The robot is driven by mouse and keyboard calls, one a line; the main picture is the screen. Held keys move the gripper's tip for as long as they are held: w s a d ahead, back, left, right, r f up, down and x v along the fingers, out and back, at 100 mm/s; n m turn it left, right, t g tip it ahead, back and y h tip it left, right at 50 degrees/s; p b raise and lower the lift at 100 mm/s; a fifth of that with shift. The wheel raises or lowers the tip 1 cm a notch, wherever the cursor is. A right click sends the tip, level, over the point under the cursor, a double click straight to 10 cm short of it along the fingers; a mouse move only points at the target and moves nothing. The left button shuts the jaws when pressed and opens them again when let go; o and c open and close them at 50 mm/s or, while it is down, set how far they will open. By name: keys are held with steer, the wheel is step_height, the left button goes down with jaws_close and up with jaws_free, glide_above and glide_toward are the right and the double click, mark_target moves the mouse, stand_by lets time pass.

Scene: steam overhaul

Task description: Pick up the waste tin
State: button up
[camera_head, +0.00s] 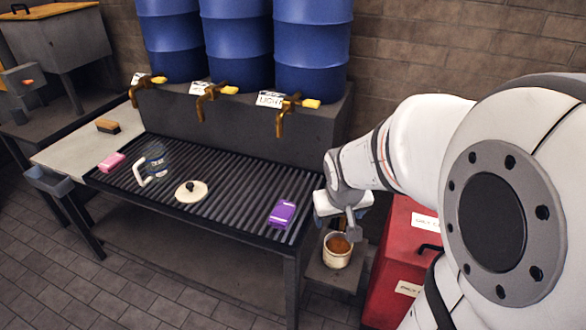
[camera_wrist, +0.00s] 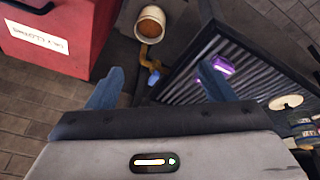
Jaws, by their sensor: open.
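The waste tin appears to be the small cream, open-topped tin (camera_head: 336,258) with brown contents. It stands upright on a low grey ledge, between the grated bench and the red bin. In the wrist view the tin (camera_wrist: 149,14) is at the top, beyond my fingertips and roughly between their lines. My gripper (camera_head: 350,226) is just above and behind the tin in the head view, partly hidden by my own wrist.
A red lidded bin (camera_head: 392,262) stands close right of the tin. The grated bench (camera_head: 240,205) is on its left, holding a purple box (camera_head: 283,213), a cream lid (camera_head: 191,191) and a glass jug (camera_head: 155,162).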

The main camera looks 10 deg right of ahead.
steer(key=o, duration=0.5)
steer(key=w+d+f+b, duration=0.2)
steer(key=w+d+f, duration=0.1)
steer(key=f, duration=0.5)
steer(key=w+d+f+t+b, duration=0.1)
steer(key=w+d+f, duration=0.3)
steer(key=f, duration=0.5)
steer(key=shift+w+d+t+b, duration=0.15)
steer(key=shift+w+t+b, duration=0.25)
steer(key=shift+w, duration=0.6)
steer(key=shift+t+y, duration=0.5)
steer(key=shift+y, duration=0.2)
steer(key=w+f, duration=0.1)
steer(key=f, duration=0.3)
steer(key=d+f+b, duration=0.1)
steer(key=f, duration=0.3)
steer(key=w+d+f+b, duration=0.1)
steer(key=f, duration=0.3)
steer(key=shift+w, duration=0.3)
steer(key=shift+b+x, duration=1.05)
steer(key=shift+x, duration=2.8)
